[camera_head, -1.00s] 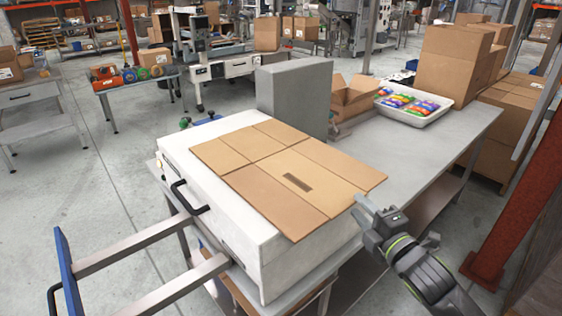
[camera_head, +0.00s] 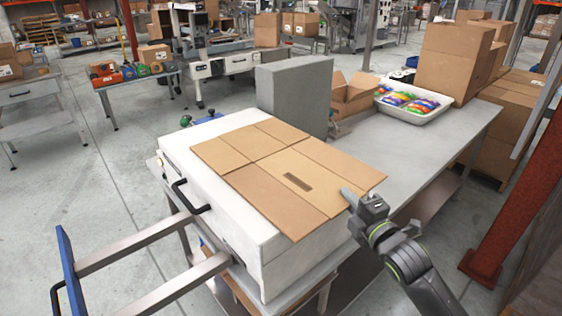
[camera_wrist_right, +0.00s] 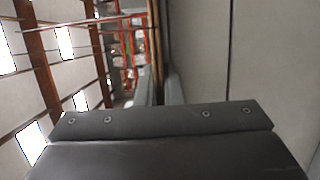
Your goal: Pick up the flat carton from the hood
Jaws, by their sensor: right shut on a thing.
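The flat carton (camera_head: 285,172) is a brown folded sheet with crease lines and a dark printed patch. It lies on top of the white hood (camera_head: 185,165), its right corner reaching out past the hood's edge. My right gripper (camera_head: 349,196) is shut on the carton's near right edge. In the right wrist view the gripper (camera_wrist_right: 162,92) shows close up, with the carton's edge (camera_wrist_right: 156,50) running into it as a thin brown line. My left gripper is not in view.
A grey box-shaped block (camera_head: 294,95) stands behind the hood. A grey table (camera_head: 420,140) extends right, holding an open carton (camera_head: 352,97) and a white tray (camera_head: 432,116) of colourful packets. Stacked boxes (camera_head: 455,60) stand behind. An orange-red post (camera_head: 520,200) rises at the right.

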